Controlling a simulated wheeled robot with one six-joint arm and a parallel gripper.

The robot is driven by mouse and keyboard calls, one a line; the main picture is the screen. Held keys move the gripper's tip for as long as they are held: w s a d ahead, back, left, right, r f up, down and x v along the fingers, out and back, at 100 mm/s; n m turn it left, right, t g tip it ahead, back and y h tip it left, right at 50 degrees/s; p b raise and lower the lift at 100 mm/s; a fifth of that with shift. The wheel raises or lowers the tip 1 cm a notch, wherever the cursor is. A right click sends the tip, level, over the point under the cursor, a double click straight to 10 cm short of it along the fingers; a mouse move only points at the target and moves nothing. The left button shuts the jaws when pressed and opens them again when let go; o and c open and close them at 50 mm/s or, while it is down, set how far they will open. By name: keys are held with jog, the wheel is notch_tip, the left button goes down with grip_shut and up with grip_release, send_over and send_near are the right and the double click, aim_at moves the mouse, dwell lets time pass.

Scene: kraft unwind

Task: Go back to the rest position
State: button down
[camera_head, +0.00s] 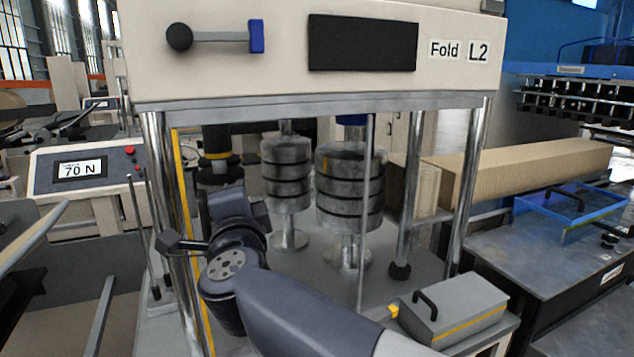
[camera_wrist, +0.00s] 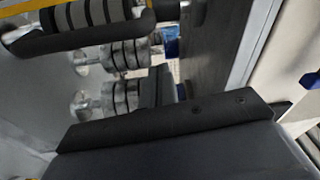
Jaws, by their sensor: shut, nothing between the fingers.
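My gripper (camera_wrist: 163,78) shows in the wrist view as dark fingers beyond a wide dark plate. It is shut and holds nothing. The metal roller stacks with black bands stand beyond it, the nearer one (camera_wrist: 122,97) close beside the fingers in the picture. In the head view my dark arm reaches from the bottom into the frame of the machine marked Fold L2 (camera_head: 230,72). Its wrist is between the left chrome post and the left roller stack (camera_head: 287,175); the gripper's fingertips are hidden there. The right roller stack (camera_head: 348,190) stands beside it.
Chrome posts (camera_head: 165,200) and a thin rod (camera_head: 365,220) stand close around my arm. A grey box with a black handle (camera_head: 455,309) sits at the front right. A console reading 70 N (camera_head: 82,170) is at left. A blue tray (camera_head: 570,207) is on the right-hand table.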

jog(key=r+b+v, duration=0.1)
jog(key=v, duration=0.8)
jog(key=f+p+x, duration=0.1)
jog(key=x, duration=0.8)
jog(key=b, duration=0.6)
send_near(313, 178)
jog(key=x, duration=0.4)
jog(key=w+d+p, duration=0.1)
jog(key=w+d, duration=0.2)
jog(key=d, duration=0.4)
jog(key=w+d, duration=0.4)
jog(key=d, duration=0.3)
jog(key=shift+d+r+p, duration=0.35)
jog(key=shift+r, duration=0.1)
jog(key=shift+s+a, duration=0.1)
jog(key=shift+s, duration=0.05)
